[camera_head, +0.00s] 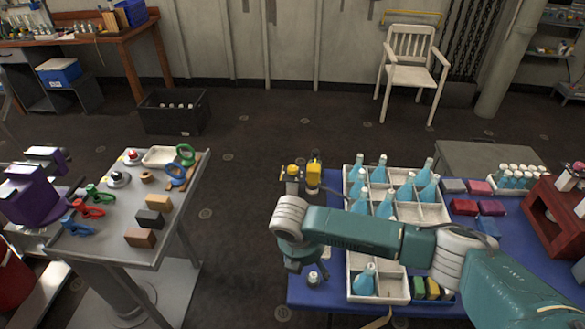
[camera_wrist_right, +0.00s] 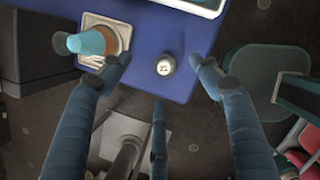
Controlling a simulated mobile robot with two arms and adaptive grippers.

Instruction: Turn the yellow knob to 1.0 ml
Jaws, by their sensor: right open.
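A small device with yellow parts (camera_head: 313,172) stands at the back left edge of the blue table; which part is the knob, and any scale, is too small to read. My right gripper (camera_head: 298,264) points down near the table's left edge, in front of the device and apart from it. In the right wrist view, my right gripper (camera_wrist_right: 160,78) has its fingers spread, with nothing held. A small vial with a pale, marked cap (camera_wrist_right: 165,67) shows between the fingertips; the same vial (camera_head: 313,278) stands by the table edge. My left gripper is not in view.
A white divided crate (camera_head: 347,185) with several blue bottles stands right of the device. A smaller white tray (camera_head: 393,292) with a blue bottle is beside my right gripper. A grey table (camera_head: 100,243) with tools stands at left. Dark floor lies between the tables.

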